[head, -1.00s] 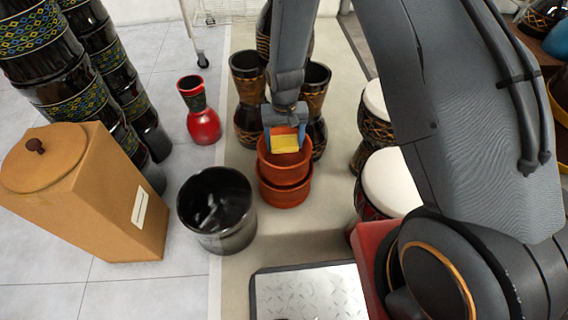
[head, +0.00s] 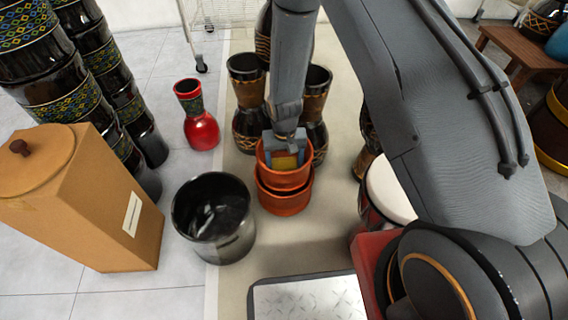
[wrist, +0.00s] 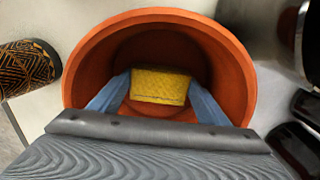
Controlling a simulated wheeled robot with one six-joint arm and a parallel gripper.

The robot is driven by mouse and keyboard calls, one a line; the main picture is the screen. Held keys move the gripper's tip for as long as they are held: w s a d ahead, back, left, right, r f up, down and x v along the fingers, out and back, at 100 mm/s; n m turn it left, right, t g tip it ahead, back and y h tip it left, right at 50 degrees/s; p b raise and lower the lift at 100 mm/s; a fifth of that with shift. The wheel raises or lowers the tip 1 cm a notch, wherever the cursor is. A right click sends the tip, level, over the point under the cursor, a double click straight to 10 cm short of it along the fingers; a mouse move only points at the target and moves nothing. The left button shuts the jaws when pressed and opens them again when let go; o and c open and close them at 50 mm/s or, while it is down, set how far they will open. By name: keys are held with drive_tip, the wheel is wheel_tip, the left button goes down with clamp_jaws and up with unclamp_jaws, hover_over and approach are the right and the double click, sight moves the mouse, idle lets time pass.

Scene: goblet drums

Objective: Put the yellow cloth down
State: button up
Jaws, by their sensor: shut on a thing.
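The yellow cloth (wrist: 160,86) is a small folded block between the two blue fingers of my gripper (wrist: 155,95) in the wrist view. My gripper is shut on it. The cloth and fingertips are inside the mouth of an orange-brown pot (wrist: 240,75), with dark depth beyond the cloth. In the head view the cloth (head: 285,162) shows just inside the rim of the upper pot (head: 284,180), below my gripper (head: 285,150). This pot sits on a second similar pot (head: 285,203). Whether the cloth touches the pot's bottom cannot be told.
A black bucket (head: 214,218) stands left of the pots. A tan lidded box (head: 85,200) is at the far left. Goblet drums (head: 248,110) stand close behind the pots, and a red one (head: 201,130) behind left. A metal plate (head: 310,297) lies in front.

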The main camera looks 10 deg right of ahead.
drive_tip(key=o, duration=1.2)
drive_tip(key=shift+f, duration=0.1)
wheel_tip(320, 180, up, 12)
drive_tip(key=p, duration=0.5)
wheel_tip(320, 180, up, 9)
drive_tip(key=n, duration=0.1)
hover_over(284, 164)
drive_tip(key=s+a, duration=0.3)
drive_tip(key=a, duration=0.1)
drive_tip(key=s+a+r+n, duration=0.1)
drive_tip(key=s+r, duration=0.6)
drive_tip(key=s, duration=0.1)
drive_tip(key=s+a+r+n+y, duration=0.1)
drive_tip(key=s+r+n, duration=0.1)
drive_tip(key=s+r, duration=0.5)
drive_tip(key=s+a+r+n, duration=0.1)
drive_tip(key=s+r+n, duration=0.1)
drive_tip(key=s+r, duration=0.5)
drive_tip(key=shift+s+a, duration=0.15)
drive_tip(key=shift+s, duration=0.65)
drive_tip(key=shift+s+a, duration=0.15)
drive_tip(key=shift+s, duration=0.65)
